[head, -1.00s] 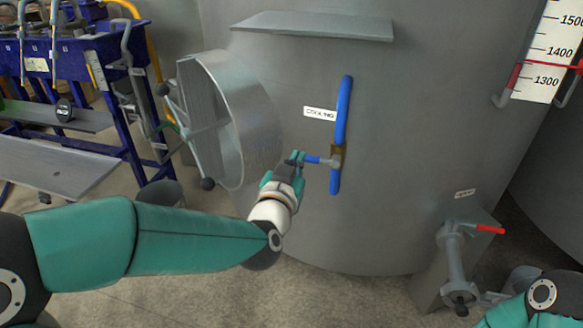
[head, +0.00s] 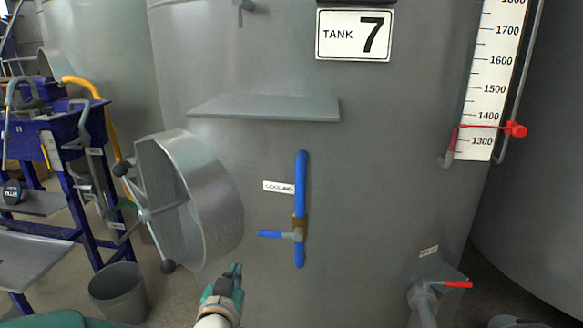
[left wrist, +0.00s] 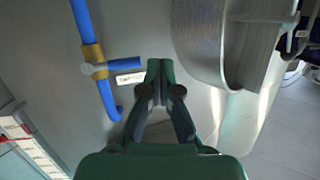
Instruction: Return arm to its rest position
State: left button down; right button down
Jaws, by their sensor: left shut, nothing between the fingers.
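My left gripper (head: 234,272) is low in the middle of the head view, in front of the grey tank. It is shut and empty. In the left wrist view my left gripper (left wrist: 160,66) points at the tank wall, its fingertips together. The blue cooling pipe (head: 301,172) runs upright on the tank, with a brass valve (head: 298,228) whose blue lever (head: 270,234) points left, across the pipe. The gripper is apart from the lever, below and left of it. The pipe (left wrist: 84,22) and lever (left wrist: 125,64) also show in the left wrist view. My right gripper is not in view.
The tank's round manway door (head: 210,200) stands open to the left of the gripper. A grey shelf (head: 265,108) juts out above. A blue bottling machine (head: 75,150) and a grey bucket (head: 118,290) stand at left. A red-handled valve (head: 457,285) is at lower right.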

pick_arm(q)
jog(key=s+a+f+g, duration=0.2)
jog(key=s+f+g, duration=0.15)
jog(key=f, duration=0.95)
jog(key=s+a+f+g, duration=0.2)
jog(key=s+f+g, duration=0.15)
jog(key=f, duration=0.85)
jog(key=s+d+f+n+g+h, duration=0.15)
jog(key=s+f+g, duration=0.25)
jog(key=s+f, duration=0.75)
jog(key=s+d+f+n+g+h, duration=0.1)
jog(key=s+d+g+h, duration=0.25)
jog(key=s, duration=0.65)
notch_tip(320, 180, up, 24)
jog(key=p, duration=2.4)
jog(key=shift+w+d+n+g+y, duration=0.15)
jog(key=shift+d+n+g+y, duration=0.2)
jog(key=shift+d+y, duration=0.05)
